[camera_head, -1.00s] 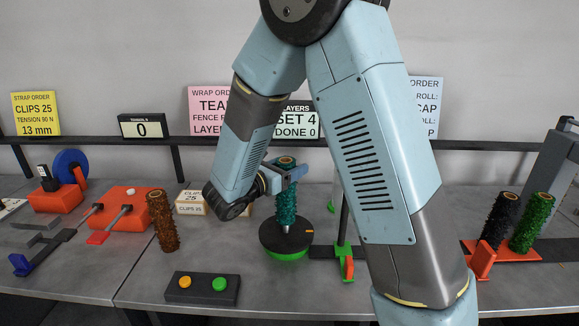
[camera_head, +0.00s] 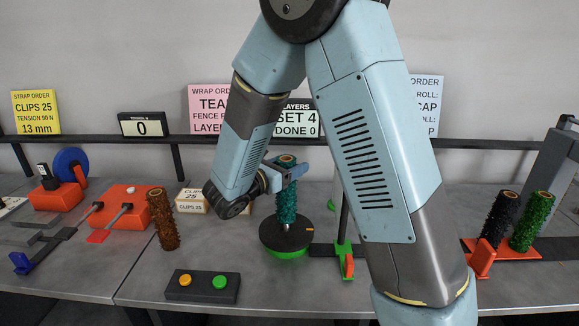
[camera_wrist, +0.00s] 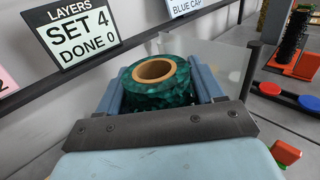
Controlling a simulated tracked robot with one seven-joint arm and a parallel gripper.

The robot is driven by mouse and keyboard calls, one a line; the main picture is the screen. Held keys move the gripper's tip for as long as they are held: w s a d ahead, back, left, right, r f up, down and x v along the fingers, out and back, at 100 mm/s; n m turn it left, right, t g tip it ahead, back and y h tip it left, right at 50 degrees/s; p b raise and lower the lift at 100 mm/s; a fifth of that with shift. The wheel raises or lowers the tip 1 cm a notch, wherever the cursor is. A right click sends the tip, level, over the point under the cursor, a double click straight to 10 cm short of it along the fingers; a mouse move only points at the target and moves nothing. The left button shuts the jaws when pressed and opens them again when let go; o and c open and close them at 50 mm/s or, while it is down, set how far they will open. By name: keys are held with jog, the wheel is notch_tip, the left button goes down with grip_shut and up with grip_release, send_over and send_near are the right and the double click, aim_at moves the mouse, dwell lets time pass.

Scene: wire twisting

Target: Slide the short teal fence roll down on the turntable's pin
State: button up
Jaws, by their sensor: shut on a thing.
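The short teal fence roll (camera_head: 286,206) stands upright over the turntable (camera_head: 286,234), a dark disc on a green base. A short pale piece of the pin shows between the roll's lower end and the disc, so the roll's bottom is a little above the disc. My gripper (camera_head: 286,172) is shut on the roll near its top. In the wrist view the teal roll (camera_wrist: 155,85) sits between the two blue fingers, its tan core ring facing up. The pin inside the core is hidden.
A brown roll (camera_head: 162,220) stands left of the turntable. A button box (camera_head: 202,288) with yellow and green buttons lies in front. A post with a green and orange foot (camera_head: 345,262) stands close right. Black (camera_head: 499,219) and green (camera_head: 532,222) rolls stand far right.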

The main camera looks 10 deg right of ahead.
jog(key=shift+f, duration=2)
dwell(0.6)
jog(key=o, duration=1.5)
jog(key=shift+o, duration=0.2)
jog(key=v, duration=1.3)
jog(key=shift+s+a, duration=0.15)
jog(key=shift+a, duration=0.25)
